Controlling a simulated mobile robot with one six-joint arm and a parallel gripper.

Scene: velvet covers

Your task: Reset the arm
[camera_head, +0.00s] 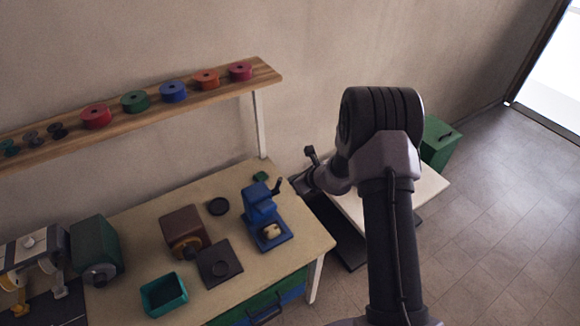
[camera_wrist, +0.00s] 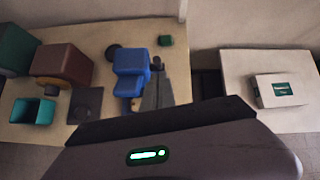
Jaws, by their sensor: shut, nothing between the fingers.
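My arm rises from the bottom of the head view, bends at a dark elbow joint and reaches left over the gap beside the workbench. My gripper (camera_head: 309,152) shows small in the head view, near the bench's right end. In the wrist view my gripper (camera_wrist: 157,72) points away from the camera, its fingers together and empty. Beyond its tips stands a blue hand press (camera_wrist: 130,70), which also shows in the head view (camera_head: 259,205). The fingers overlap the press's right side in the wrist view; I cannot tell the distance between them.
The workbench (camera_head: 150,240) holds a teal tray (camera_head: 163,295), a brown machine (camera_head: 183,229) and a green machine (camera_head: 96,248). A shelf (camera_head: 220,88) with colored spools runs along the wall. A low white table (camera_head: 428,188) and a green bin (camera_head: 440,142) stand right. Floor at right is clear.

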